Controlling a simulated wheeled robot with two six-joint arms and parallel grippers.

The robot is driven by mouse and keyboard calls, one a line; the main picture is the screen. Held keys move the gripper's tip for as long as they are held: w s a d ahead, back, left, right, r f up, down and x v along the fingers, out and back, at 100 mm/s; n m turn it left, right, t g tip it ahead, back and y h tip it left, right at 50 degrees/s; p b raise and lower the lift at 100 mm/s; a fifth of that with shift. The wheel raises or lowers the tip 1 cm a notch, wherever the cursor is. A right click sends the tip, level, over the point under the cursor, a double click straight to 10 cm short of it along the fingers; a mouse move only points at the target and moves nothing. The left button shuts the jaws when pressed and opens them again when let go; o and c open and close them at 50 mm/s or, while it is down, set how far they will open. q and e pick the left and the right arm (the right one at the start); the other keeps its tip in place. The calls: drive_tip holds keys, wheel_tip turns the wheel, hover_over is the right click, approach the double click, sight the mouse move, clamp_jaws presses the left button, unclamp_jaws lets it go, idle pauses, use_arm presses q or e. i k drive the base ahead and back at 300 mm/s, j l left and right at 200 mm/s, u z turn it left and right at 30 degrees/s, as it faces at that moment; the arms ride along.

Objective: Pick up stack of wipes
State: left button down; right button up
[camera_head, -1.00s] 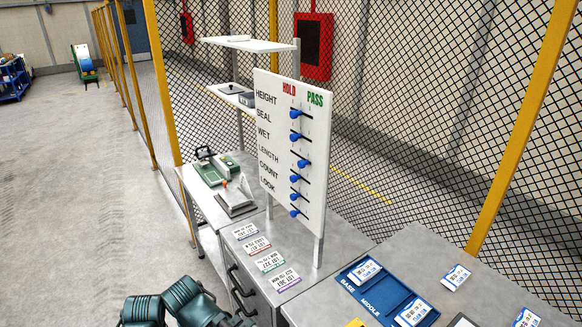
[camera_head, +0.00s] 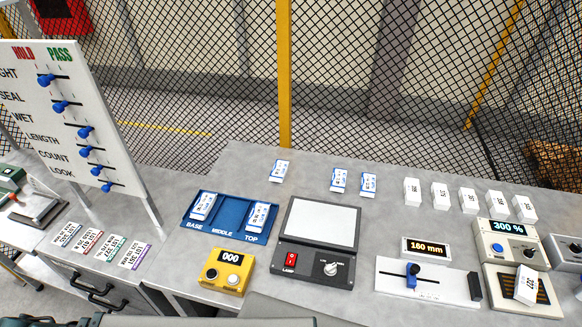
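Several small white stacks with printed numbers stand in a row at the right of the grey table; the leftmost white stack (camera_head: 412,192) and the rightmost white stack (camera_head: 525,209) mark its ends. Another numbered white stack (camera_head: 526,285) lies tilted on the dark striped plate of a device at the right. Blue-and-white packets also lie on the table, one (camera_head: 279,171) at the back. I cannot tell from the labels which stack the task means.
A blue tray (camera_head: 230,226) holds two packets, its MIDDLE place empty. A lamp box (camera_head: 319,240), yellow counter (camera_head: 224,272), length gauge (camera_head: 428,281) and 300 % display unit (camera_head: 508,243) crowd the table front. The HOLD/PASS board (camera_head: 75,125) stands left. Mesh fence runs behind.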

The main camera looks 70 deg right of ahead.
sight(526, 283)
drive_tip(key=k+j+z, duration=0.1)
drive_tip(key=z, duration=4.25)
